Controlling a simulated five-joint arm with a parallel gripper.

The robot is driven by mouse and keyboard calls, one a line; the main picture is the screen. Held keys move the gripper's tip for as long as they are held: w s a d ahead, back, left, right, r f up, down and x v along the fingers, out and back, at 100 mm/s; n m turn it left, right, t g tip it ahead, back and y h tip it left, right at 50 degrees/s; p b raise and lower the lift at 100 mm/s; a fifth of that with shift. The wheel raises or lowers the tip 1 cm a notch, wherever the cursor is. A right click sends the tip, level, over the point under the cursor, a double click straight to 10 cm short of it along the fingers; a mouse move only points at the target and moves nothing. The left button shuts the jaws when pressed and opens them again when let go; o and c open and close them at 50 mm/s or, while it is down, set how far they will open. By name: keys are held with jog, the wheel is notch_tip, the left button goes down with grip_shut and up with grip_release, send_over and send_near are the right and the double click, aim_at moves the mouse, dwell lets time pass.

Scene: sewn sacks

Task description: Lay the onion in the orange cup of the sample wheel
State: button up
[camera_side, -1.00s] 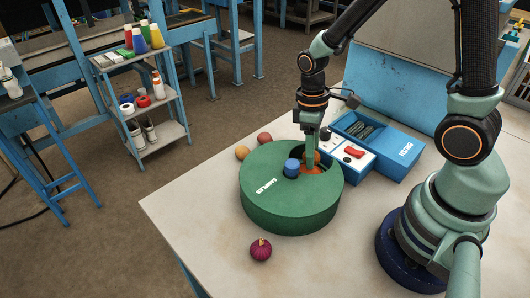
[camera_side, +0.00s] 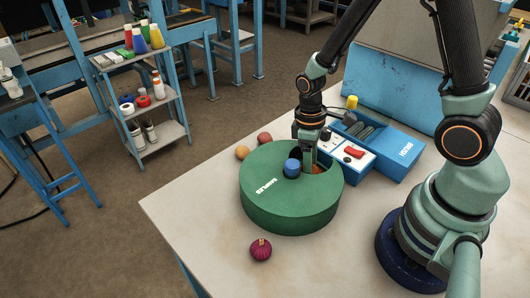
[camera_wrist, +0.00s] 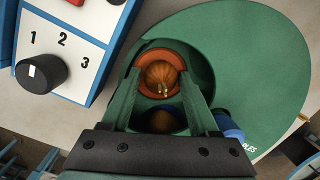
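The brown onion (camera_wrist: 160,75) sits inside the orange cup (camera_wrist: 150,54) of the green sample wheel (camera_wrist: 262,60), with its pale stalk end towards me. The wheel (camera_side: 290,212) stands on the table in the side view, where its opening shows a little orange from the cup (camera_side: 318,168). My gripper (camera_wrist: 161,82) is open, with one green finger on each side of the onion and a visible gap to it. In the side view my gripper (camera_side: 308,158) points down at the opening, its fingertips partly hidden. A dark brownish round shape below the cup is too shadowed to identify.
A blue knob (camera_side: 292,168) stands on the wheel. A blue and white device (camera_side: 362,148) stands close behind right. A yellowish ball (camera_side: 242,152) and a reddish ball (camera_side: 265,138) lie behind the wheel; a purple bulb (camera_side: 260,250) lies in front. The front left table is clear.

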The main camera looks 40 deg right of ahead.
jog(key=shift+r, duration=0.15)
notch_tip(320, 180, up, 12)
jog(key=w, duration=0.2)
notch_tip(320, 180, up, 11)
jog(key=m+t, duration=0.5)
jog(key=t, duration=0.2)
send_over(313, 167)
